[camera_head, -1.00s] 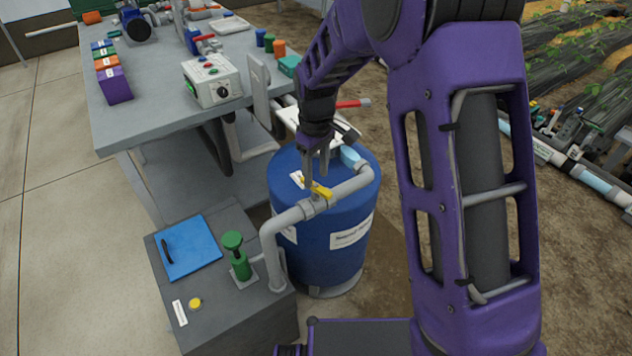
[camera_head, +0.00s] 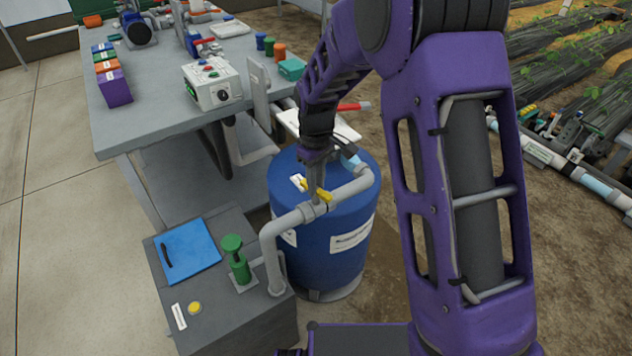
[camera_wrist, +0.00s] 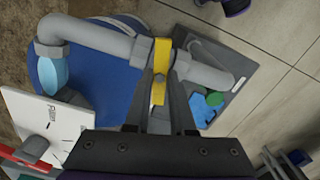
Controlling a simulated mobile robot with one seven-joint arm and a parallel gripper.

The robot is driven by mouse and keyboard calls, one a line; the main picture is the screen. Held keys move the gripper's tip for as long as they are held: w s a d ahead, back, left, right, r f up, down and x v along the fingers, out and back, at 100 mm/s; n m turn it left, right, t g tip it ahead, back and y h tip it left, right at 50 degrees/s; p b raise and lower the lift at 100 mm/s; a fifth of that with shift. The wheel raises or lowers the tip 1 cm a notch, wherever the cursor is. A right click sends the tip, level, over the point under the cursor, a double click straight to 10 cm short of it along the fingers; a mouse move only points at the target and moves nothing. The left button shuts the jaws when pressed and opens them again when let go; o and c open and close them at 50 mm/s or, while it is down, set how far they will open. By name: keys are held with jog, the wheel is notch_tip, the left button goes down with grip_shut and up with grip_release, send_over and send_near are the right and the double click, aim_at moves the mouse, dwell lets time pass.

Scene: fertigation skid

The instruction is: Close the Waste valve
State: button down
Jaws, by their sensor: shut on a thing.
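A yellow valve handle (camera_head: 324,196) sits on a grey pipe (camera_head: 348,188) that runs over the top of a blue tank (camera_head: 325,240). I cannot read a Waste label on it. My gripper (camera_head: 314,186) points down at the handle, its fingers close together. In the wrist view the yellow handle (camera_wrist: 162,52) lies across the pipe (camera_wrist: 100,38), roughly at right angles to it. There my gripper (camera_wrist: 160,100) is shut on the near part of the handle, with a finger on each side. The fingers partly hide the handle and the valve body.
A grey box (camera_head: 240,320) with a blue lid (camera_head: 188,250), a green hand pump (camera_head: 236,262) and a yellow button (camera_head: 194,308) stands left of the tank. A workbench (camera_head: 150,105) with a control box (camera_head: 212,84) is behind. A white board (camera_wrist: 50,118) is near the tank.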

jog(key=shift+m+p, duration=0.5)
jog(key=shift+m, duration=1.2)
jog(key=c, duration=0.8)
grip_release()
jog(key=shift+o, duration=0.2)
notch_tip(320, 180, up, 17)
jog(key=p, duration=0.2)
jog(key=shift+r+p, duration=0.2)
jog(key=shift+p, duration=0.15)
